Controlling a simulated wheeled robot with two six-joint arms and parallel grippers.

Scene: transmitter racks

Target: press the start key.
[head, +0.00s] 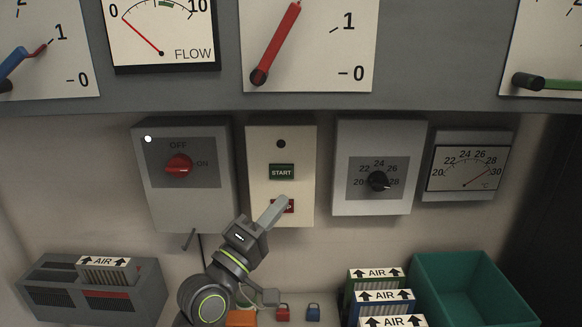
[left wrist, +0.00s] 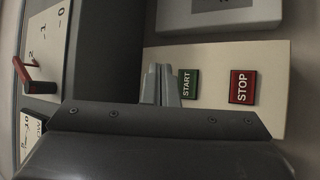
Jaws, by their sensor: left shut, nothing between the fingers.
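The green START key (head: 281,172) is on a cream panel (head: 259,188) on the wall, with the red STOP key (head: 290,208) below it. My left gripper (head: 282,203) is shut and empty. In the head view its fingertips lie below START and cover part of STOP. In the left wrist view the fingers (left wrist: 160,72) show beside the START key (left wrist: 189,84) and cover its edge, while the STOP key (left wrist: 242,87) is clear. I cannot tell whether the fingertips touch the panel. My right gripper is not in view.
A dark round lamp (head: 281,143) sits above START. A grey box with a red OFF/ON knob (head: 179,165) is left of the panel; a dial box (head: 378,181) is right. Below are a grey crate (head: 60,287), air filters (head: 376,272), padlocks (head: 283,312) and an empty teal bin (head: 470,285).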

